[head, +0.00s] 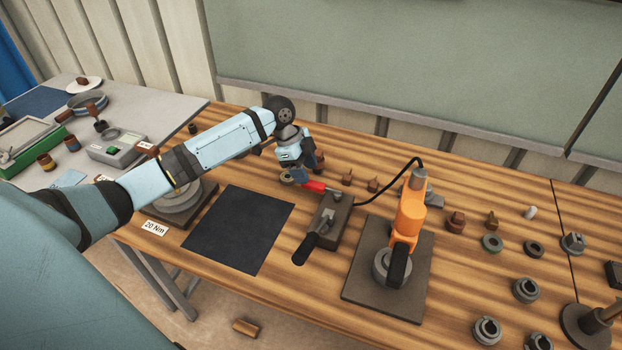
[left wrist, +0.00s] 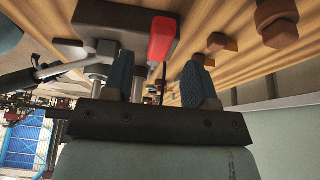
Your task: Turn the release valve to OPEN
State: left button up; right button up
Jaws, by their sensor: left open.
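The release valve's red lever (head: 314,186) sticks out toward the upper left from the far end of a dark grey pump block (head: 330,222). No OPEN mark is readable. My left gripper (head: 301,166) is over the table just behind the red lever, pointing down. In the left wrist view the open gripper (left wrist: 160,75) has blue fingers spread apart. The red lever (left wrist: 163,38) shows just past the fingertips, its end between them. I cannot tell whether a finger touches it. My right gripper is not in view.
A black pump handle (head: 310,242) points toward the front. A black hose runs from the pump to an orange press (head: 408,215) on a dark plate. Small brown blocks (head: 347,179) stand right of the gripper. A black mat (head: 240,228) lies at left, clear.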

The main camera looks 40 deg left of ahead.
aim_at(312, 182)
pick_arm(q)
jog(key=shift+x, duration=2.05)
grip_shut()
